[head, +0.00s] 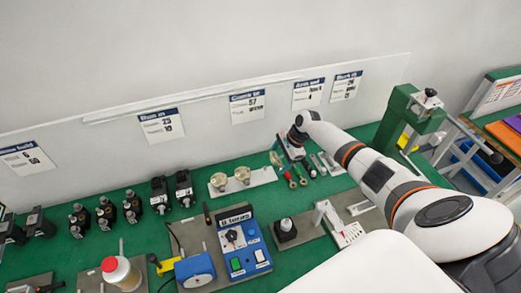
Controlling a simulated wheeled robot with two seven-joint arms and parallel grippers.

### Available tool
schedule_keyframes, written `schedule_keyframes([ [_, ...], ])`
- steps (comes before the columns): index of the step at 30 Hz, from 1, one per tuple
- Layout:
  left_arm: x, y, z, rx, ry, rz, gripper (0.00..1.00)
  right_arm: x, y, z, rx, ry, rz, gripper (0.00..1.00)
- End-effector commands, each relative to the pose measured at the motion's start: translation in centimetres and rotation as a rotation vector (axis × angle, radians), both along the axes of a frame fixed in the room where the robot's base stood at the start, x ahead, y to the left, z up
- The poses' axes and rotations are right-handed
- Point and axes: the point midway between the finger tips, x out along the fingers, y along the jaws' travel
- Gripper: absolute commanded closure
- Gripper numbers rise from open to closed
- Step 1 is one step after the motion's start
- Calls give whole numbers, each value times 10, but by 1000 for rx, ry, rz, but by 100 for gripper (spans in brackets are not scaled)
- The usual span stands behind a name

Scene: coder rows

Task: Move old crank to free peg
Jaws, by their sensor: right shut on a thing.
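My right gripper (294,151) is at the back of the green bench, low over a small rack, with the arm reaching in from the right. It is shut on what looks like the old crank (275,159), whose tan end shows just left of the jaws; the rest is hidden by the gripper. Just in front lie a red-ended crank (291,183) and a green-ended crank (303,181). The pegs are too small and covered to tell which is free. My left gripper is out of view.
A pale plate with two round brass-coloured parts (242,174) lies left of the gripper. A green press (409,115) stands at right.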

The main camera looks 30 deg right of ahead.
Motion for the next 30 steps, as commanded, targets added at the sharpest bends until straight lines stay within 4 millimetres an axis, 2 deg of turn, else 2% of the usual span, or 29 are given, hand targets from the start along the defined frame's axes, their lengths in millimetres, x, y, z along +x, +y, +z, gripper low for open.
schedule_keyframes([
  [5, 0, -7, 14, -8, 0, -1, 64, 2, -1, 9, -53, 31, -18, 55],
  [9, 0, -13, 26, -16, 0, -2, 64, 11, 6, 21, -174, 94, -64, 55],
  [13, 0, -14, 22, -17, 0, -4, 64, 21, 14, 27, -324, 181, -126, 55],
  [15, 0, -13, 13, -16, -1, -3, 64, 27, 18, 30, -409, 228, -160, 55],
  [19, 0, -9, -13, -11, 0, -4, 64, 32, 21, 22, -514, 290, -207, 55],
  [30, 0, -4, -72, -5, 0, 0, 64, 44, 31, 16, -701, 406, -286, 55],
])
